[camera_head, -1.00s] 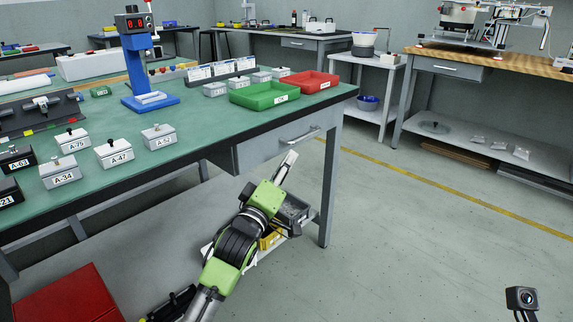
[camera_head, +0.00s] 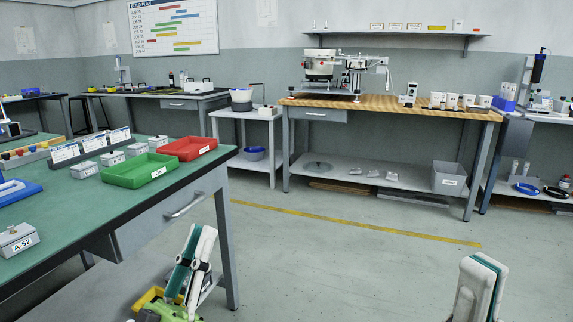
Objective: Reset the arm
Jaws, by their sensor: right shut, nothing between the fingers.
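My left gripper (camera_head: 195,252) is low in the head view, in front of the green-topped bench's right leg. Its white fingers with teal pads point up and lie close together; whether they touch I cannot tell. No object shows between them. Part of my green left wrist shows below it. My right gripper (camera_head: 482,275) is at the bottom right, over open floor. Its white fingers with a teal strip point up, shut and empty. Both grippers are clear of the bench top. The rest of both arms is out of the picture.
The green-topped bench (camera_head: 118,207) fills the left, with a drawer (camera_head: 172,214), a green tray (camera_head: 139,170) and a red tray (camera_head: 187,148). A yellow bin (camera_head: 148,299) sits low beside my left gripper. The middle floor is free. A wooden-topped bench (camera_head: 420,108) stands behind.

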